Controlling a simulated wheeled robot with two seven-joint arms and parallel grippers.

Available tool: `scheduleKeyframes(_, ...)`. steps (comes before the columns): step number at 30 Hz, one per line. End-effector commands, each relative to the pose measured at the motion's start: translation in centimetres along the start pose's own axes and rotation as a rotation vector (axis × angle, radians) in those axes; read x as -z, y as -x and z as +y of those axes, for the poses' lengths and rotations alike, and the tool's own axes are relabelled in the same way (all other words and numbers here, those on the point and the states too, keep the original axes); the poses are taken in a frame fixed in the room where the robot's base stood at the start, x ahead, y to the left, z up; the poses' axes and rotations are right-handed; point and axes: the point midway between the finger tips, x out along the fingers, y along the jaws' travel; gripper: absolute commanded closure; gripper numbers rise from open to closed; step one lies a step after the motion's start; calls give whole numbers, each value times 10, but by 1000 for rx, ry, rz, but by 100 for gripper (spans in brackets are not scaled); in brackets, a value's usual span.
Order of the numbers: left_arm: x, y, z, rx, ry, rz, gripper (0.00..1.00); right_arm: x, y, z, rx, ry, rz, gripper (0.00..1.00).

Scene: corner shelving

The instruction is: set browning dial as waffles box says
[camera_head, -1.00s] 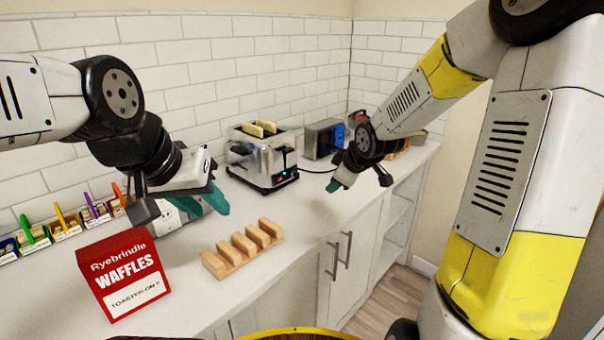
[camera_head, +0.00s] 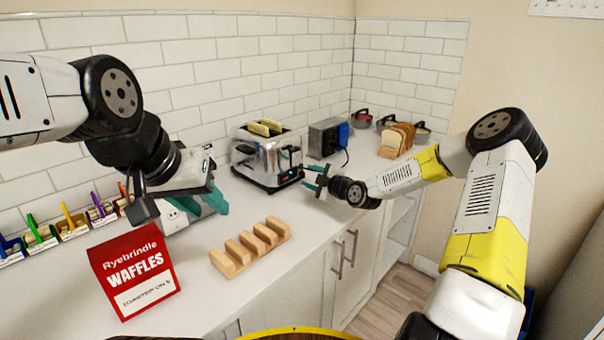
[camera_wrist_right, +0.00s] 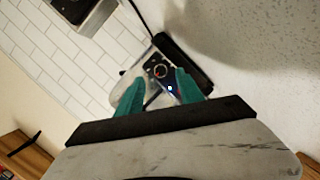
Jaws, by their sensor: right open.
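The red waffles box (camera_head: 135,272) stands at the front left of the counter; its label appears to read "TOASTER ON 5", the last character small. The chrome toaster (camera_head: 262,160) stands against the tiled wall with two slices in its slots. In the right wrist view its front shows a round dial (camera_wrist_right: 160,71) with a red mark and a blue-lit spot below it. My right gripper (camera_head: 313,178) is open just right of the toaster's front, its teal fingers on either side of the dial in the wrist view, contact unclear. My left gripper (camera_head: 203,203) hangs behind the box; its finger gap is unclear.
A wooden slotted rack (camera_head: 249,248) lies on the counter in front of the toaster. A grey and blue appliance (camera_head: 325,138), a sliced loaf (camera_head: 397,139) and pots stand further right. Small labelled bins (camera_head: 72,230) line the left wall.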

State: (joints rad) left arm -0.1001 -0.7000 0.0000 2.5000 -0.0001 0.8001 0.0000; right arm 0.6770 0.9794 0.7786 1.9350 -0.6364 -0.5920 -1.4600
Motion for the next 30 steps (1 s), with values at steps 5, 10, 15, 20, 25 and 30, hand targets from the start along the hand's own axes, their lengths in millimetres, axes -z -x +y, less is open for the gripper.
scheduleKeyframes(5, 0, 0, 0, 0, 0, 0, 64, 0, -28, -1, 1, -2, 0, 56)
scheduleKeyframes(10, 0, 0, 0, 0, 0, 0, 64, 0, -40, -1, 2, -1, 0, 56)
scheduleKeyframes(15, 0, 0, 0, 0, 0, 0, 64, 0, -42, -1, 3, -1, -1, 56)
scheduleKeyframes(20, 0, 0, 0, 0, 0, 0, 64, 0, -42, -1, 3, -1, -1, 66)
scheduleKeyframes(25, 0, 0, 0, 0, 0, 0, 64, 0, -42, -1, 3, -2, -1, 99)
scheduleKeyframes(30, 0, 0, 0, 0, 0, 0, 64, 0, -42, -1, 3, -2, -1, 100)
